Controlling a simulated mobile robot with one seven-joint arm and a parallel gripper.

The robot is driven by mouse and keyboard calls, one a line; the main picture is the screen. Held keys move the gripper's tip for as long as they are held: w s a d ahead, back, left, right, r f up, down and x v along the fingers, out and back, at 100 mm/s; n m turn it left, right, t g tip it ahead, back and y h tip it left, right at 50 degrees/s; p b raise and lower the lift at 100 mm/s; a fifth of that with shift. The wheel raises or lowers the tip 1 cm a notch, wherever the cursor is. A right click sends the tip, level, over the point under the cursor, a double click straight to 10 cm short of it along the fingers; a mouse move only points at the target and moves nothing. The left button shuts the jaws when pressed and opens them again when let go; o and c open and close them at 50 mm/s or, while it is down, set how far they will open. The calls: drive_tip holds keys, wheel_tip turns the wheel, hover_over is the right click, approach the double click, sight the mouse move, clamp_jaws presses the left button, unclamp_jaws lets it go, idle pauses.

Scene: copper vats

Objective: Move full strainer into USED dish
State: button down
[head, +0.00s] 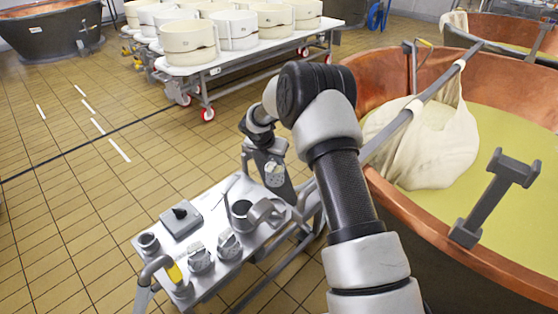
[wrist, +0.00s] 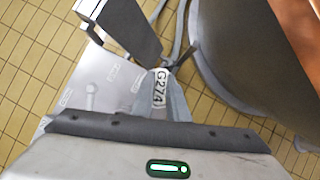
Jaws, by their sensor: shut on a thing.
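My gripper (head: 272,180) hangs above the far right end of the steel side table, beside the copper vat. In the wrist view my gripper (wrist: 155,70) is shut on a grey piece with a white label (wrist: 160,90) reading G274. Most of this piece is hidden, so I cannot tell whether it is the strainer or how full it is. Two small grey containers with pale contents, a nearer one (head: 200,258) and a farther one (head: 229,244), stand on the table. No USED lettering is readable, so I cannot identify that dish.
The steel table (head: 160,258) also holds a grey square-based object (head: 181,220), a grey jug (head: 263,213) and a small pot (head: 149,243). The copper vat (head: 400,205), with a hanging cloth bundle (head: 435,140), stands close at right. Tiled floor at left is clear.

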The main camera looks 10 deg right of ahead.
sight(273, 169)
drive_tip(key=shift+s+a+f+b, duration=0.1)
drive_tip(key=shift+f+b, duration=0.5)
drive_tip(key=shift+f, duration=0.25)
wheel_tip(273, 169, down, 4)
drive_tip(key=b, duration=0.3)
drive_tip(key=shift+r, duration=0.25)
drive_tip(key=shift+f, duration=0.2)
drive_tip(key=shift+f+b, duration=1.9)
drive_tip(key=shift+f, duration=1.4)
drive_tip(key=shift+f+b, duration=0.35)
drive_tip(key=shift+f, duration=0.75)
drive_tip(key=shift+f, duration=0.5)
drive_tip(key=c, duration=1.6)
unclamp_jaws()
drive_tip(key=shift+c, duration=0.2)
